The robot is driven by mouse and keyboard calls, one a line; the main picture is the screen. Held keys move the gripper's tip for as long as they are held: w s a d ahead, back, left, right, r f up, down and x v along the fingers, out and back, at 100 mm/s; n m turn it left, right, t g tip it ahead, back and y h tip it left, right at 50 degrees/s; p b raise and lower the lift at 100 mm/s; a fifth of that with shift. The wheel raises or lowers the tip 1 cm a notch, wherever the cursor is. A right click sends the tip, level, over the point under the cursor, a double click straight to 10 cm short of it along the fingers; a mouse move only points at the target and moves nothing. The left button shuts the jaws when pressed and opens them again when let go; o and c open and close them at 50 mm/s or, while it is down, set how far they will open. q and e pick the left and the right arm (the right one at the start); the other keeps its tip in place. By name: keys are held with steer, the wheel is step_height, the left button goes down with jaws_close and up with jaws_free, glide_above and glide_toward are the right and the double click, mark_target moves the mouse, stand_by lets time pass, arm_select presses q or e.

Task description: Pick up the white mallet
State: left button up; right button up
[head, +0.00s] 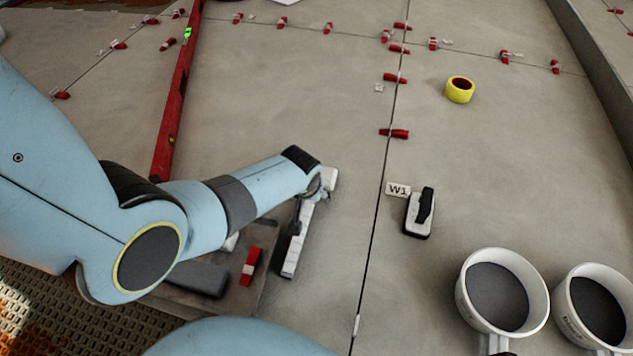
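A white block (330,179), which looks like the head of the white mallet, lies on the grey tiles just beyond my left wrist. A long pale piece with dark parts (298,240) runs from the wrist towards the lower left. I cannot tell whether it is the mallet's handle, another tool or part of my gripper. My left gripper (315,186) is at the end of the blue arm, pointing down, close beside the white block. Its fingers are small and mostly hidden, so its opening and any contact are unclear. My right gripper does not show.
A red spirit level (178,100) lies at left. A yellow tape roll (460,90), a W1 tag (398,189) and a black-and-white device (419,213) lie right. Two white cups (501,290) (596,305) stand at lower right. Red clips (394,133) line the joints.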

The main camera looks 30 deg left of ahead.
arm_select(q)
jaws_close()
stand_by(0.3)
steer(key=shift+r, duration=0.1)
